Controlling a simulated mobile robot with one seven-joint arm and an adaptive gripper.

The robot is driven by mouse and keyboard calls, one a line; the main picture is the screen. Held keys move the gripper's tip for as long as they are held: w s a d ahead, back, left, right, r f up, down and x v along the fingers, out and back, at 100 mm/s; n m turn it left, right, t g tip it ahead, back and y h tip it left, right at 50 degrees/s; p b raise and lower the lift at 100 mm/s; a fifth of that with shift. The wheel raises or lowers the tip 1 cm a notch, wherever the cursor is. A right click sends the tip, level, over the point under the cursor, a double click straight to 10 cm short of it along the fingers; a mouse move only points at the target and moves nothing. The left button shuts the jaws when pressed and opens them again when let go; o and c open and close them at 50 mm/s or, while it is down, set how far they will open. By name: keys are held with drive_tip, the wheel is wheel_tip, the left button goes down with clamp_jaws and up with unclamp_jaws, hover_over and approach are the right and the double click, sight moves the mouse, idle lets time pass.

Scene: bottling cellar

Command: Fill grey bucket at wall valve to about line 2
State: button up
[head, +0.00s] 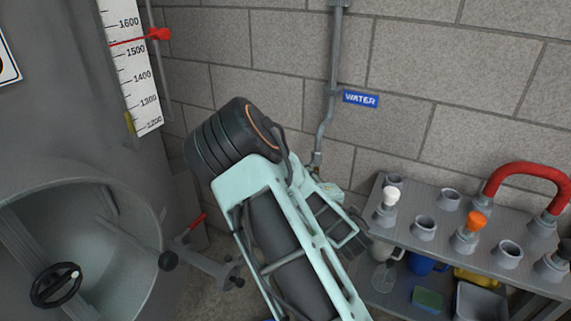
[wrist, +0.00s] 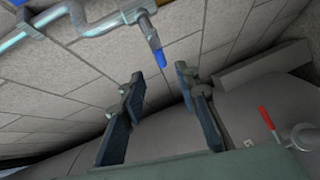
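The wall water pipe (head: 331,100) runs down the block wall beside a blue WATER sign (head: 360,99). Its lower end goes behind my arm. In the wrist view the metal pipe (wrist: 95,22) crosses the top left, with a blue lever (wrist: 157,47) hanging from the valve. My gripper (wrist: 159,82) is open, its two dark fingers apart with nothing between them. The blue lever is beyond the fingertips, apart from them. In the head view my arm hides most of the gripper. I cannot make out the grey bucket or its lines in either view.
A grey rack (head: 400,233) with several sockets and a red hose (head: 530,170) stands at the right; its lower shelf holds a blue vessel (head: 424,264) and a grey bin (head: 480,302). A tank (head: 60,130) with an open round hatch fills the left. A red-handled tank valve (wrist: 267,118) sticks out.

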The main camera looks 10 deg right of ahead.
drive_tip(key=b+x, duration=0.1)
drive_tip(key=x, duration=0.9)
drive_tip(key=shift+w, duration=0.35)
drive_tip(key=shift+c, duration=0.4)
clamp_jaws()
